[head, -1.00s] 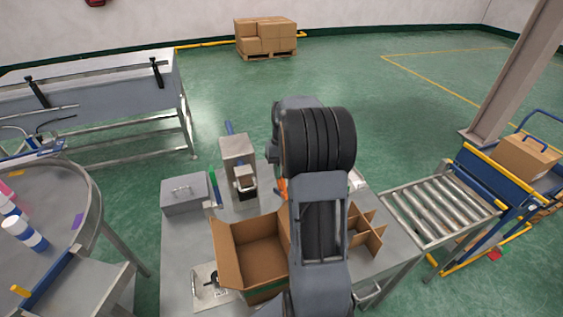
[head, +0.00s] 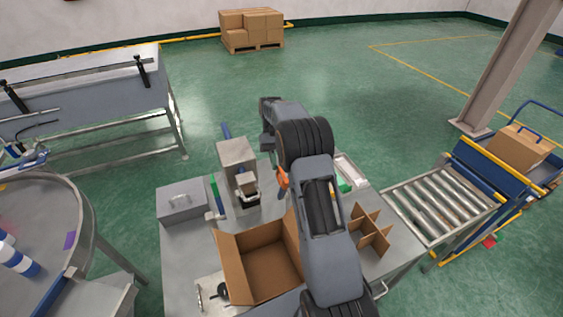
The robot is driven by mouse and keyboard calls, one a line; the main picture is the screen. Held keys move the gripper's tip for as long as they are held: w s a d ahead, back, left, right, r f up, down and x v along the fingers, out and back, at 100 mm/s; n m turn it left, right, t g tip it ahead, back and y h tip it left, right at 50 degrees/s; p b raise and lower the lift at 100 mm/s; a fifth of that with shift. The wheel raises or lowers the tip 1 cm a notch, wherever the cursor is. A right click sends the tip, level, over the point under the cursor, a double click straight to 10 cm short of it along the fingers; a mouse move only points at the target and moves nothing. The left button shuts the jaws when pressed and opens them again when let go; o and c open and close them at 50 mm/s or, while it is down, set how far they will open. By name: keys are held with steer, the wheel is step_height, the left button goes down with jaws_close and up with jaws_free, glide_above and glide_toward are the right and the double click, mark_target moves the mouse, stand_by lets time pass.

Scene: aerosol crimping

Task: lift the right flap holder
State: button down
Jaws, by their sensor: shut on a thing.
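An open cardboard box (head: 270,270) stands on the steel table, its left flap (head: 230,267) folded outward. Its right side is partly covered by my arm. A small orange piece (head: 283,178) shows at the left edge of my arm, beyond the box. I cannot tell whether it is the right flap holder or part of one. No other part that I can name as the right flap holder shows. My gripper is hidden behind my arm, so its fingers and anything in them cannot be seen.
The steel table (head: 185,245) holds a grey lidded box (head: 182,200), a press-like machine (head: 238,160) and a cardboard divider (head: 371,232). A roller conveyor (head: 440,198) adjoins at right. A round table (head: 50,215) stands at left.

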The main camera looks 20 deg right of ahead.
steer(key=shift+f, duration=0.25)
steer(key=c, duration=1.2)
jaws_free()
steer(key=shift+w, duration=0.1)
steer(key=shift+o, duration=0.3)
steer(key=shift+r, duration=0.1)
steer(key=shift+r, duration=0.1)
